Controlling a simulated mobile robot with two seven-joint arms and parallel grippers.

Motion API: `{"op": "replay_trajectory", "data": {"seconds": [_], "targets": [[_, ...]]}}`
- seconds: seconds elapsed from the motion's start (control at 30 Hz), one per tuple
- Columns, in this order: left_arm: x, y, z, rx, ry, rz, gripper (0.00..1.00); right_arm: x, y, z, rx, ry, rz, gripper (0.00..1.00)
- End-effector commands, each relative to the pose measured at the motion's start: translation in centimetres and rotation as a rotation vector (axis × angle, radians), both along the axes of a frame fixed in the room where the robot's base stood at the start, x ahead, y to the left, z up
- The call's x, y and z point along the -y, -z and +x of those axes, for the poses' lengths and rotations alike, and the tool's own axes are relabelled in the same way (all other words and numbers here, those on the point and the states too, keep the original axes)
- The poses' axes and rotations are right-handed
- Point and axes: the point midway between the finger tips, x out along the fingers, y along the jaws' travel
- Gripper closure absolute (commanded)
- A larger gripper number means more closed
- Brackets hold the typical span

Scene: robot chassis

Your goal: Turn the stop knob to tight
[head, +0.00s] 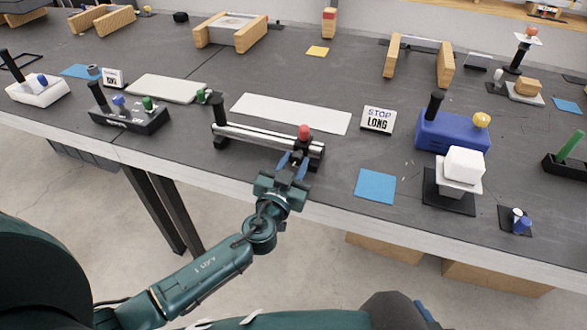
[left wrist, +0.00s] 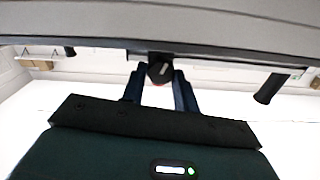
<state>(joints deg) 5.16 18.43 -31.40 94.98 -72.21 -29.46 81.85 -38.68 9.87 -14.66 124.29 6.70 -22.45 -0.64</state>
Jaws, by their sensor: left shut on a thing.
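The stop device is a pair of metal rails (head: 252,138) between dark end blocks, with a red ball (head: 304,131) on a dark post near its right end. My left gripper (head: 291,162) reaches up to the front of that right end, just below the red ball. In the left wrist view, its blue fingers (left wrist: 159,84) stand on both sides of a dark, faceted stop knob with a red patch (left wrist: 160,71), and are shut on it. The knob's turn angle cannot be told. The gripper hides the knob in the head view. My right gripper is not in view.
A sign reading "STOP LONG" (head: 378,119) stands right of the device. A blue square (head: 375,186) lies to the right of the gripper. A white strip (head: 291,113) lies behind the rails. A black base with levers (head: 130,113) stands to the left.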

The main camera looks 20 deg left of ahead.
Motion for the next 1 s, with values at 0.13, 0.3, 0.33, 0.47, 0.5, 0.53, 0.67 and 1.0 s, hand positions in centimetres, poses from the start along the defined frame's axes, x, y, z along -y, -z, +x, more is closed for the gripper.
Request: {"op": "replay_trajectory", "data": {"seconds": [0.13, 0.3, 0.33, 0.47, 0.5, 0.53, 0.67, 1.0], "targets": [[0.06, 0.22, -0.01, 0.005, -0.001, 0.136, 0.93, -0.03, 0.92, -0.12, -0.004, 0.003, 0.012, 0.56], [0.09, 0.15, 0.01, 0.010, -0.001, 0.299, 0.93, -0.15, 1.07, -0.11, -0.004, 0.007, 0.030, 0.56], [0.11, 0.15, 0.01, 0.011, -0.001, 0.327, 0.93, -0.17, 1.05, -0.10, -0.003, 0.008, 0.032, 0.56], [0.14, 0.13, 0.01, 0.014, -0.003, 0.450, 0.93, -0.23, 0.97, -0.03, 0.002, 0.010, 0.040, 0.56], [0.15, 0.12, 0.00, 0.016, -0.001, 0.489, 0.93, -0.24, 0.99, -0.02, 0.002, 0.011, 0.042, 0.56], [0.16, 0.12, -0.01, 0.017, -0.001, 0.518, 0.93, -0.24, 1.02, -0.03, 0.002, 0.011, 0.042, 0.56], [0.22, 0.13, -0.01, 0.021, -0.001, 0.641, 0.93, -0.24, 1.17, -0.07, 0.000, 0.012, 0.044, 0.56], [0.26, 0.13, 0.01, 0.030, -0.002, 0.944, 0.93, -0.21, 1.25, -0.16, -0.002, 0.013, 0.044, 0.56]]}}
